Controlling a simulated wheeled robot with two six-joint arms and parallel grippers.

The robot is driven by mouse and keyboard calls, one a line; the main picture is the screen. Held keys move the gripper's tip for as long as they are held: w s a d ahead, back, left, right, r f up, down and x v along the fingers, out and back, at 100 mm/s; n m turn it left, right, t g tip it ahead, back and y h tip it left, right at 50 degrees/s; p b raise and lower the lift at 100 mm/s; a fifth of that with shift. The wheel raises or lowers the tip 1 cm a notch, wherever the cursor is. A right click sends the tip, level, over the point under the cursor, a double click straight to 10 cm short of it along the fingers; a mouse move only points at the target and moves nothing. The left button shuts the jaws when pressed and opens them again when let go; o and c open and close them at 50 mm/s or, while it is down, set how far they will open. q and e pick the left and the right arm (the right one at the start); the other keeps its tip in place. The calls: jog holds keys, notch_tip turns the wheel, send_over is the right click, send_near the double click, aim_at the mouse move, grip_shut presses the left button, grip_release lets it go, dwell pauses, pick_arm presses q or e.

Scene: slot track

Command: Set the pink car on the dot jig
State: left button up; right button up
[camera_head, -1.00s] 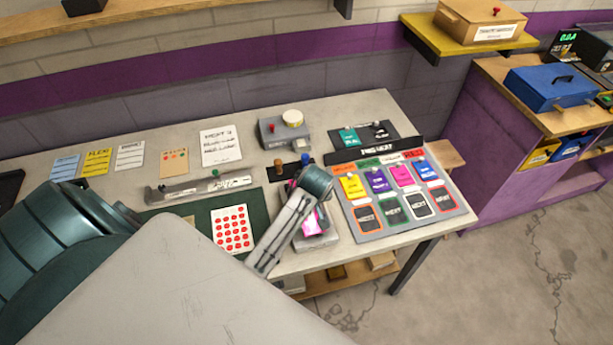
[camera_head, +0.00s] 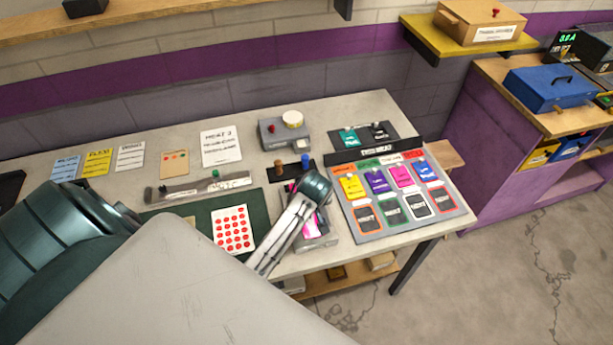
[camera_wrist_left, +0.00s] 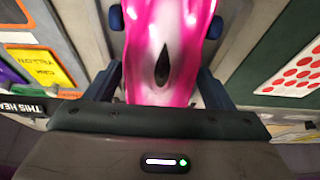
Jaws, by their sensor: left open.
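The pink car (camera_wrist_left: 165,55), glossy with a white stripe and a dark drop-shaped mark, fills the middle of the left wrist view. Its blue wheels show at the sides. In the head view it is a small pink patch (camera_head: 311,228), mostly hidden behind my left wrist, over a grey block (camera_head: 330,240) near the table's front edge. My left gripper (camera_wrist_left: 160,85) is open, one dark blue finger on each side of the car's body. I cannot tell whether the fingers touch it. I cannot clearly make out the dot jig. My right gripper is not in view.
A sheet of red dots (camera_head: 233,230) lies on a green mat left of my wrist. A grey heat board (camera_head: 345,217) with coloured car cards stands close on the right. Behind are two pegs, brown and blue, and a grey box (camera_head: 270,138) with a red knob.

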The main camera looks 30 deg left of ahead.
pick_arm(q)
jog(key=shift+r, duration=0.15)
jog(key=shift+w+r, duration=0.1)
jog(key=shift+r, duration=0.2)
jog(key=b+v, duration=0.4)
jog(key=v, duration=0.8)
jog(key=shift+s, duration=0.2)
dwell(0.3)
